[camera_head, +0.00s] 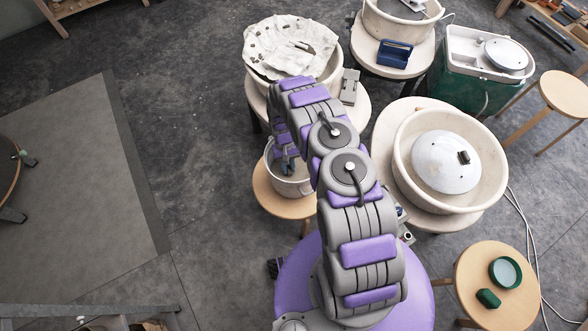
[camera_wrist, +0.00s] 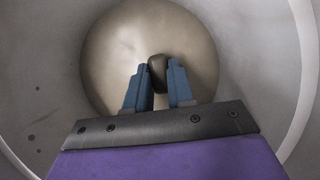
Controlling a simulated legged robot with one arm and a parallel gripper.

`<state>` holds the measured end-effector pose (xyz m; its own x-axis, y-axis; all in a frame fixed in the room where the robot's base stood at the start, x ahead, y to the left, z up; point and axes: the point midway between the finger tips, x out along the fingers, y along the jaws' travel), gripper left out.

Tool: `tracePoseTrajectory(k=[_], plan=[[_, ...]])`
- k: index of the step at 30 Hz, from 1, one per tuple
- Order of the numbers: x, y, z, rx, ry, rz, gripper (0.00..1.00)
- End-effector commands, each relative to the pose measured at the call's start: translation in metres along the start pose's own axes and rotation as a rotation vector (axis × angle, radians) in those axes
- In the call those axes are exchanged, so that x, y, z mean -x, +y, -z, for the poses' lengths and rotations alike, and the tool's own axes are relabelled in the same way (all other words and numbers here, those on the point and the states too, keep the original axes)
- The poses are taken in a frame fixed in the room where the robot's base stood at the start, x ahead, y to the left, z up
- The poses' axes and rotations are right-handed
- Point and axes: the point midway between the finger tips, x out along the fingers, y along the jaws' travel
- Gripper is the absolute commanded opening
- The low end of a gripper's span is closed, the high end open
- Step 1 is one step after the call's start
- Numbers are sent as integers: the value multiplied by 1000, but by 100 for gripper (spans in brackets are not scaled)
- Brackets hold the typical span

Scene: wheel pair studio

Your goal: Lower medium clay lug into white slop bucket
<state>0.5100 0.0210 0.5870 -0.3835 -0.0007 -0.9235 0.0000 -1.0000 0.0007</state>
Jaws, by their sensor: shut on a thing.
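The white slop bucket (camera_head: 291,188) stands on a small round wooden stool, just left of my arm. My gripper (camera_head: 287,166) points down into its mouth in the head view. In the wrist view my gripper (camera_wrist: 157,82) has its two blue fingers on either side of a dark brown clay lug (camera_wrist: 157,72), held at the fingertips. The bucket's pale grey inner wall (camera_wrist: 275,60) surrounds the gripper, and a round beige area (camera_wrist: 115,50) lies below the lug. I cannot tell whether the lug touches it. The lug cannot be made out in the head view.
The wooden stool (camera_head: 268,204) carries the bucket. Open floor (camera_head: 195,150) lies left of the stool.

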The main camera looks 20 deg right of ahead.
Motion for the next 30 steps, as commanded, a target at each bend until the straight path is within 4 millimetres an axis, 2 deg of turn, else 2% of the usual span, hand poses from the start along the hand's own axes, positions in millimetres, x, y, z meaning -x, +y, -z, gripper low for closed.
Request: tracePoseTrajectory(k=[22,23,30], plan=[[-7,0,3,0,0,0,0],[-7,0,3,0,0,0,24],[-7,0,3,0,0,0,47]])
